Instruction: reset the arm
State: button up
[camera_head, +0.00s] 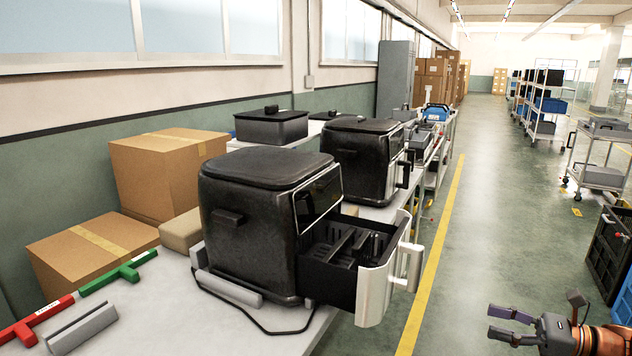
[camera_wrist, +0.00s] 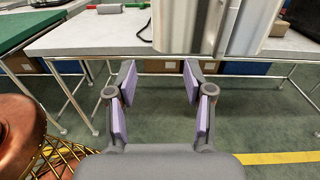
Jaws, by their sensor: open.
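My gripper (camera_head: 512,325) is at the lower right of the head view, over the floor and apart from the table. In the wrist view my gripper (camera_wrist: 158,85) has its two purple-padded fingers spread with nothing between them. The near black fryer (camera_head: 265,215) stands on the white table with its drawer (camera_head: 350,255) pulled out towards the aisle. The drawer's pale front and handle (camera_head: 405,265) face right, to the left of my gripper. In the wrist view the pale drawer front (camera_wrist: 205,28) shows at the top, beyond the fingers.
A second fryer (camera_head: 362,160) stands behind the first, its drawer shut. Cardboard boxes (camera_head: 165,170) and red and green tools (camera_head: 120,272) lie left on the white table (camera_head: 190,325). Dark crates (camera_head: 608,250) stand at the right edge. The aisle floor (camera_head: 480,220) is clear.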

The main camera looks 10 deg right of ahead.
jog(key=s+a+r+n+g+h+p, duration=0.25)
jog(key=a+n+g, duration=0.35)
jog(key=a, duration=0.7)
jog(key=s+a+r+n+g+h+p, duration=0.15)
jog(key=s+a+n+g, duration=0.45)
jog(key=a, duration=0.7)
jog(key=s+a+n+g+h+p, duration=0.1)
jog(key=s+a+n+h+p, duration=0.1)
jog(key=s+a+n+h, duration=0.35)
jog(key=s+d+n+t+h+p, duration=0.1)
jog(key=s+d+n+h+p, duration=0.1)
jog(key=s+d+n+h, duration=0.3)
jog(key=s+d+n, duration=0.1)
jog(key=s+n, duration=0.1)
jog(key=s, duration=0.2)
jog(key=shift+s+r, duration=0.2)
jog(key=shift+r, duration=0.1)
